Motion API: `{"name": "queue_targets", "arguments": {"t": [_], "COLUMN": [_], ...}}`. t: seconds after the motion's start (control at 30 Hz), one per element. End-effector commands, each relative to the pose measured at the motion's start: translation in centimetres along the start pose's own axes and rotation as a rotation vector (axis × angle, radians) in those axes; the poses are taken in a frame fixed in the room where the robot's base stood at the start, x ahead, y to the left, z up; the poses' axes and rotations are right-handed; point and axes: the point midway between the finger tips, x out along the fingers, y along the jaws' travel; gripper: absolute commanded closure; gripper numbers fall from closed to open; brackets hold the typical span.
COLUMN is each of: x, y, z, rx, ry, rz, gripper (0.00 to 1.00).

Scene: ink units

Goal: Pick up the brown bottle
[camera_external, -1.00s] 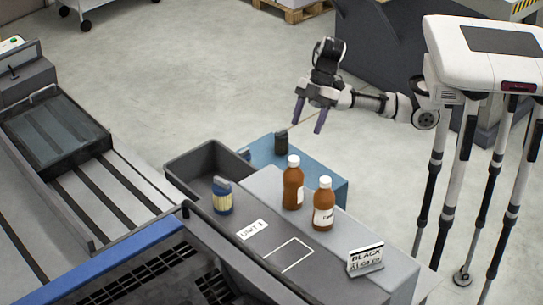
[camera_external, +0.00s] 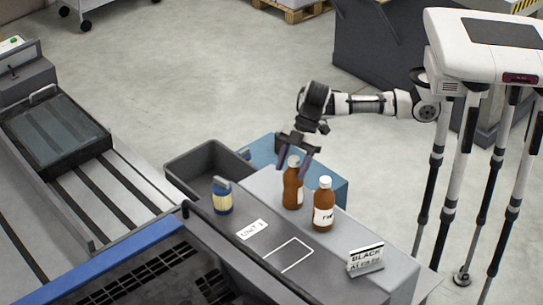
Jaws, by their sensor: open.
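Two brown bottles with white caps stand upright side by side on a grey raised surface. The left brown bottle (camera_external: 293,188) is slightly farther back; its label shows at its right edge. The right brown bottle (camera_external: 323,206) is nearer and shows a white label with dark print. My gripper (camera_external: 294,160) is open, pointing down, with its purple-grey fingers at the cap of the left bottle. The fingers look to be on either side of the cap; I cannot tell whether they touch it.
A blue box (camera_external: 335,182) lies behind. A "UNIT 1" label (camera_external: 252,230), a white outlined square (camera_external: 290,254) and a "BLACK" sign (camera_external: 366,260) are in front.

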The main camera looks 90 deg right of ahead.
Motion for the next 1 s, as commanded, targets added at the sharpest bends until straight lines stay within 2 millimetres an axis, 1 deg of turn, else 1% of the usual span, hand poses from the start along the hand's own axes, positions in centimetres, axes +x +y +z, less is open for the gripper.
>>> {"name": "queue_targets", "arguments": {"t": [0.1, 0.27, 0.37, 0.7, 1.0], "x": [0.47, 0.48, 0.47, 0.5, 0.49], "y": [0.0, -0.01, -0.01, -0.02, -0.02], "z": [0.0, 0.02, 0.02, 0.07, 0.08], "rx": [0.0, 0.0, 0.0, 0.0, 0.0], "ry": [0.001, 0.002, 0.001, 0.0, -0.001], "rz": [0.0, 0.0, 0.0, 0.0, 0.0], "gripper": [0.45, 0.45, 0.56, 1.0, 1.0]}}
